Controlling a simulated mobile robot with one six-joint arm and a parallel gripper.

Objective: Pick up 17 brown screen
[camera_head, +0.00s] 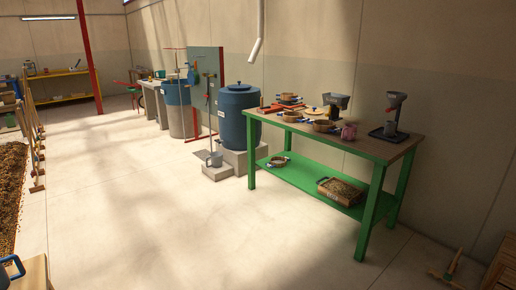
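Several round, shallow brown screens with blue-and-white parts at their sides lie on the green-legged workbench at the right. One brown screen (291,117) is near the bench's left end, and another (323,126) is at the front edge. A further round screen (278,161) lies on the green lower shelf. The number on each is too small to read, so I cannot tell which is 17. My gripper is not in view.
The workbench (385,148) also bears a pink mug (349,131) and dark grey devices (391,117). A brown tray (341,191) is on its shelf. A blue barrel (239,115) stands left of the bench. The concrete floor in front (170,210) is clear.

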